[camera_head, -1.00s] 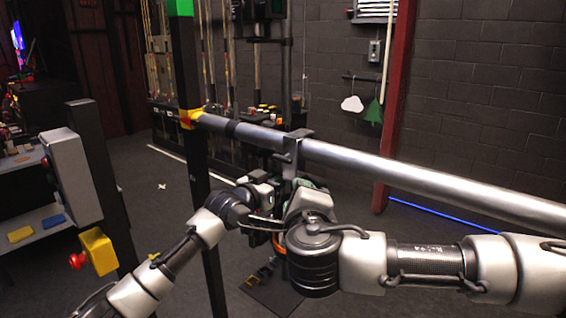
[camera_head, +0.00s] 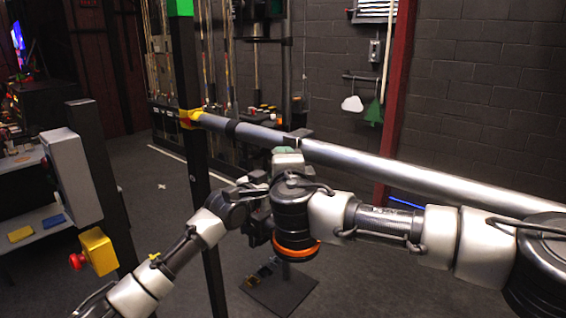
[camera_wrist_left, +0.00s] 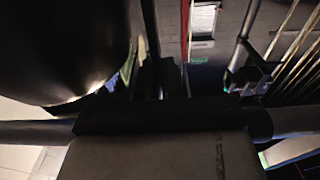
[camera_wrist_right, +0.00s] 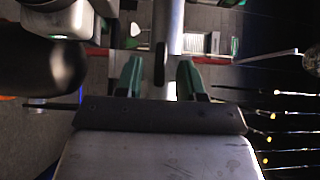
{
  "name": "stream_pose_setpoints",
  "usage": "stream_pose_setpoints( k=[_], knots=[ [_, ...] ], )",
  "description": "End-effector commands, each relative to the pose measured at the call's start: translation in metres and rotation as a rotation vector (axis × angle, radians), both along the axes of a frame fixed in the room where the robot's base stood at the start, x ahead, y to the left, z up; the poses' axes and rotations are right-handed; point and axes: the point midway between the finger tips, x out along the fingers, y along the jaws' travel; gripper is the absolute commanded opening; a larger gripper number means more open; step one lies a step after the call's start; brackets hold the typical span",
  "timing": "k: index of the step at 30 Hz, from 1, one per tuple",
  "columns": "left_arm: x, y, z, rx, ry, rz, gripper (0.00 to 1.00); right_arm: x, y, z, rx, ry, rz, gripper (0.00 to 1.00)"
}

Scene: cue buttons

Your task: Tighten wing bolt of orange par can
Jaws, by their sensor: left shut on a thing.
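The orange par can hangs below the metal pipe (camera_head: 370,168). Only its orange rim (camera_head: 297,253) shows clearly below my right wrist in the head view. A dark clamp (camera_head: 299,134) sits on the pipe. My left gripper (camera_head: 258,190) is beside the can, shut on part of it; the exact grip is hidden. A large black rounded body fills the left of the left wrist view (camera_wrist_left: 65,45). My right gripper (camera_wrist_right: 160,80) is up by the clamp, with green fingers apart. A small dark upright piece (camera_wrist_right: 160,62), possibly the wing bolt, shows between them, apparently ungripped.
A black upright post (camera_head: 196,190) meets the pipe's left end at a yellow band. A grey box (camera_head: 72,175) and a yellow box with a red button (camera_head: 98,250) stand at left. A dark floor plate (camera_head: 280,288) lies below. The floor at right is open.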

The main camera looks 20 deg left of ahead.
Motion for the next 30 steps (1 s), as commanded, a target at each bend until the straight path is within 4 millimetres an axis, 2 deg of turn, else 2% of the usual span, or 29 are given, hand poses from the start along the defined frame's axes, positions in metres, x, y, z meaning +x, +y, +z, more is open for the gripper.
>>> stream_pose_setpoints(
  k=[5,13,18,21,30],
  knots=[
    [0.0001,0.0003,-0.0008,0.001,0.002,0.001,0.00,0.0076,0.0037,-0.0002,0.001,0.000,0.000,0.38],
    [0.0001,0.0003,-0.0009,0.001,0.002,0.001,0.00,0.0083,0.0039,-0.0003,0.001,0.000,0.001,0.38],
    [0.0001,0.0003,-0.0009,0.001,0.002,0.001,0.00,0.0083,0.0038,-0.0003,0.001,0.000,0.000,0.12],
    [0.0001,0.0003,-0.0009,0.001,0.002,0.001,0.00,0.0082,0.0037,-0.0003,0.001,0.000,0.000,0.00],
    [0.0001,0.0003,-0.0009,0.001,0.002,0.001,0.00,0.0085,0.0036,-0.0014,0.020,-0.006,-0.001,0.00]
  ],
)
